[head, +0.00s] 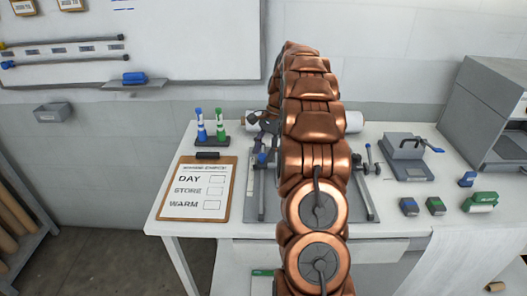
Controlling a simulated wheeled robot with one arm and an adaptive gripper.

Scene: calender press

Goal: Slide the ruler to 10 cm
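My copper arm rises through the middle of the head view and covers much of the grey press (252,205) on the white table. Dark parts beside the arm's upper left look like my gripper (263,124), near the white roll at the back of the press. They are small and partly hidden, so I cannot tell whether the fingers are open or shut. I cannot make out a ruler or its 10 cm mark; the arm may hide it.
A clipboard (199,188) and a stand with blue and green markers (211,128) are left of the press. A grey lever device (408,155), small blue and green blocks (435,205) and a large grey machine (487,115) are right. A whiteboard (135,40) hangs behind.

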